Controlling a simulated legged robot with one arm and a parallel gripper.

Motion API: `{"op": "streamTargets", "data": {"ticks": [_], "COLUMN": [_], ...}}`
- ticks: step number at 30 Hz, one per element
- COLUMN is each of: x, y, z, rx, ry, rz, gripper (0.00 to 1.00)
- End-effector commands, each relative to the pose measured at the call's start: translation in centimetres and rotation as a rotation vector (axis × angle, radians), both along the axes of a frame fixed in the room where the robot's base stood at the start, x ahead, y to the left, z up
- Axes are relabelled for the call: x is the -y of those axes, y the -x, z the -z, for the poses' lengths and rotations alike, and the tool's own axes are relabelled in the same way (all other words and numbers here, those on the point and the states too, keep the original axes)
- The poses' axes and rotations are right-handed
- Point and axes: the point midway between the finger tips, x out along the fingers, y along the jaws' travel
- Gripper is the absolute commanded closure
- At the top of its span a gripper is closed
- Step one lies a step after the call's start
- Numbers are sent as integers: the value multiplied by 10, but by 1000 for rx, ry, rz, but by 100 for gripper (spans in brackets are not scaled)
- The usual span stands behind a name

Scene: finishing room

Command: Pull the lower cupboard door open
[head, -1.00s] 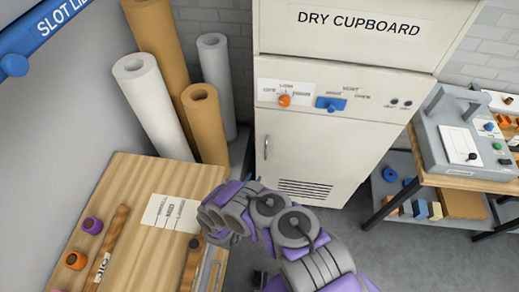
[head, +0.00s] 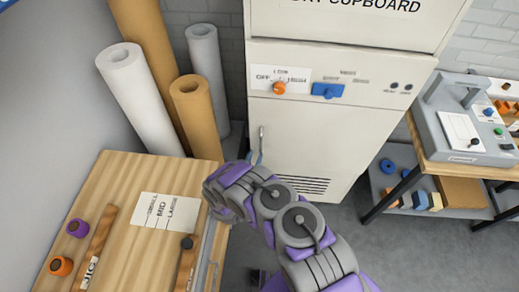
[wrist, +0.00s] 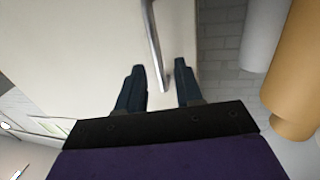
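The dry cupboard's lower door (head: 305,150) is pale cream and looks shut, with a vent grille near its bottom. Its upright metal handle (head: 261,140) is at the door's left edge. My gripper (head: 256,158) is at the lower end of the handle, mostly hidden behind my arm. In the wrist view my gripper (wrist: 159,66) is open, its two dark fingers apart. The handle (wrist: 155,45) runs between them in the picture, nearer the right finger, with its end showing. I cannot tell whether either finger touches it. The lower door (wrist: 75,50) fills the left side there.
A wooden bench (head: 125,190) with a label card and knobs is at the left. Tall white (head: 140,100) and brown rolls (head: 195,115) stand close left of the cupboard. A grey device (head: 460,120) sits on a table at the right. Grey floor (head: 400,245) is clear in front.

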Motion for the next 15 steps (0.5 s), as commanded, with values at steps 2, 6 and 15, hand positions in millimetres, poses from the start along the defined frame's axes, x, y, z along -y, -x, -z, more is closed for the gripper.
{"op": "streamTargets", "data": {"ticks": [2, 6, 15], "x": [4, 8, 13], "y": [-10, -25, -55], "z": [3, 3, 3], "rx": [4, 5, 1], "ry": [-2, -3, -2], "rz": [3, 3, 2], "gripper": [64, 64, 64]}}
